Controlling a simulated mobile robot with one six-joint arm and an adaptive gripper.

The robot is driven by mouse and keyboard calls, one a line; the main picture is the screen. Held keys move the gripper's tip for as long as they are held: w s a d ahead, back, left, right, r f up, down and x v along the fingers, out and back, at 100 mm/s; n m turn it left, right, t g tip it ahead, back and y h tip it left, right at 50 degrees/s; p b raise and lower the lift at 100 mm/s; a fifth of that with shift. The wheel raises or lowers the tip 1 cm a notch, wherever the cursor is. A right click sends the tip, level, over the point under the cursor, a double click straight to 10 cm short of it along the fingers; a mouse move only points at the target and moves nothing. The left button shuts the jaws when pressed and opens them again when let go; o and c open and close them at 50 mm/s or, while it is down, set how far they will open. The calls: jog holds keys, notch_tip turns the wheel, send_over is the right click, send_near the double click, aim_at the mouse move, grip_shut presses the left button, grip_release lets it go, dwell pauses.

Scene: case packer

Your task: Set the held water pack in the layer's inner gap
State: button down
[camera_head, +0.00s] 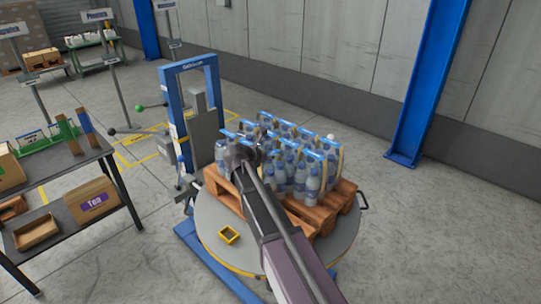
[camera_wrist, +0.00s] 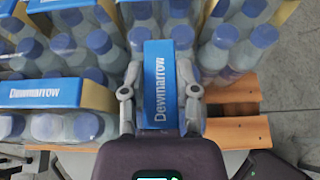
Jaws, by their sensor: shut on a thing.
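My gripper (camera_wrist: 160,90) is shut on the blue "Dewmarrow" top strip of a water pack (camera_wrist: 158,62) with blue-capped bottles. The held pack's strip runs lengthwise away from the gripper in the wrist view. Other packs stand close on the left (camera_wrist: 48,92) and on the right (camera_wrist: 240,35); their strips lie at different angles. In the head view, my gripper (camera_head: 243,156) is over the near left side of the packs on the wooden pallet (camera_head: 318,218). My arm hides much of the held pack there. I cannot tell whether its base touches the pallet.
The pallet stands on a round grey turntable (camera_head: 215,225) beside a blue wrapper mast (camera_head: 188,95). Bare pallet boards (camera_wrist: 238,132) show at right in the wrist view. A table with boxes (camera_head: 75,165) stands at left.

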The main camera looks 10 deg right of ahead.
jog(key=shift+c, duration=1.8)
grip_release()
jog(key=shift+s+a+r, duration=0.1)
jog(key=shift+s, duration=0.05)
jog(key=p+v, duration=0.5)
jog(key=v, duration=0.6)
jog(key=shift+s+a+r, duration=0.15)
jog(key=shift+a, duration=0.15)
